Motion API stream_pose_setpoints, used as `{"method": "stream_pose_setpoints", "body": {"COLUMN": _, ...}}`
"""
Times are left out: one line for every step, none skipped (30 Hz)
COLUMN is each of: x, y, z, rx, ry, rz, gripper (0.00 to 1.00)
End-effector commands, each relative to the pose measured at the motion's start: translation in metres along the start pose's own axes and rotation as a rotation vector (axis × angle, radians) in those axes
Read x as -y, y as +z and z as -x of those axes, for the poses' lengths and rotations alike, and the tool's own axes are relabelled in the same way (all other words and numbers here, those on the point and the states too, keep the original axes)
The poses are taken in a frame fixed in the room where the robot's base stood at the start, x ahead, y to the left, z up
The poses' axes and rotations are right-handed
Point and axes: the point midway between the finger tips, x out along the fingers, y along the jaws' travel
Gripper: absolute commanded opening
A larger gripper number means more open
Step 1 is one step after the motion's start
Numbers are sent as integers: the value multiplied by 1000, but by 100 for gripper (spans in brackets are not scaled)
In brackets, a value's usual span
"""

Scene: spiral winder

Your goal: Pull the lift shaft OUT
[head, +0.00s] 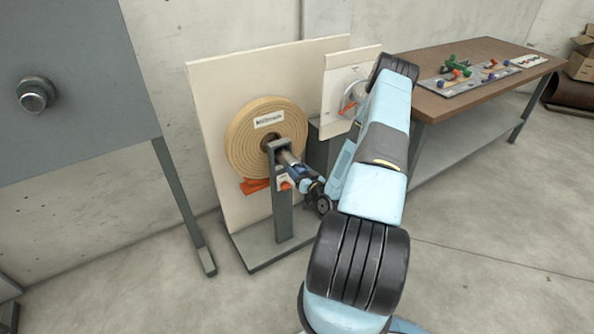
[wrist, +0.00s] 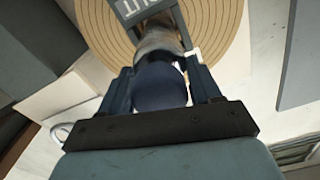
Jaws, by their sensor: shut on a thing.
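The lift shaft (head: 287,158) is a grey metal rod. It runs through the top of a grey upright stand (head: 282,205) toward the centre of a tan spiral coil (head: 240,145) with a white label. My gripper (head: 303,174) is shut on the shaft's near end, in front of the stand. In the wrist view the two fingers of my gripper (wrist: 162,88) lie on either side of a dark blue round end (wrist: 160,85). The grey shaft (wrist: 158,45) continues from it toward the stand and coil. The shaft's far end is hidden.
A cream back panel (head: 215,90) stands behind the coil. An orange part (head: 255,186) sits below it. A smaller panel (head: 335,95) is partly behind my arm. A brown table (head: 470,60) with coloured parts stands right. The floor (head: 480,230) at the right front is clear.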

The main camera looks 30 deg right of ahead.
Motion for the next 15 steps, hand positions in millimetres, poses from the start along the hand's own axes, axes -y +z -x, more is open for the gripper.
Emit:
{"method": "stream_pose_setpoints", "body": {"x": -2, "y": 1, "z": 4, "rx": 5, "ry": 6, "rz": 0, "gripper": 9}}
{"method": "stream_pose_setpoints", "body": {"x": -3, "y": 1, "z": 4, "rx": 5, "ry": 7, "rz": 0, "gripper": 9}}
{"method": "stream_pose_setpoints", "body": {"x": -3, "y": 2, "z": 4, "rx": 6, "ry": 7, "rz": 0, "gripper": 65}}
{"method": "stream_pose_setpoints", "body": {"x": -3, "y": 2, "z": 4, "rx": 6, "ry": 7, "rz": 0, "gripper": 68}}
{"method": "stream_pose_setpoints", "body": {"x": -3, "y": 2, "z": 4, "rx": 6, "ry": 7, "rz": 0, "gripper": 70}}
{"method": "stream_pose_setpoints", "body": {"x": -2, "y": 2, "z": 4, "rx": 6, "ry": 6, "rz": 0, "gripper": 74}}
{"method": "stream_pose_setpoints", "body": {"x": -2, "y": 2, "z": 3, "rx": 5, "ry": 6, "rz": 0, "gripper": 75}}
{"method": "stream_pose_setpoints", "body": {"x": -2, "y": 1, "z": 3, "rx": 5, "ry": 5, "rz": 0, "gripper": 75}}
{"method": "stream_pose_setpoints", "body": {"x": -2, "y": 1, "z": 3, "rx": 5, "ry": 5, "rz": -1, "gripper": 75}}
{"method": "stream_pose_setpoints", "body": {"x": -2, "y": 1, "z": 3, "rx": 5, "ry": 4, "rz": -1, "gripper": 75}}
{"method": "stream_pose_setpoints", "body": {"x": -2, "y": 1, "z": 3, "rx": 4, "ry": 4, "rz": -1, "gripper": 75}}
{"method": "stream_pose_setpoints", "body": {"x": -1, "y": 1, "z": 2, "rx": 4, "ry": 4, "rz": -1, "gripper": 75}}
{"method": "stream_pose_setpoints", "body": {"x": -1, "y": 1, "z": 3, "rx": 4, "ry": 4, "rz": -1, "gripper": 75}}
{"method": "stream_pose_setpoints", "body": {"x": -1, "y": 1, "z": 3, "rx": 4, "ry": 3, "rz": -1, "gripper": 75}}
{"method": "stream_pose_setpoints", "body": {"x": -1, "y": 1, "z": 4, "rx": 4, "ry": 4, "rz": -1, "gripper": 75}}
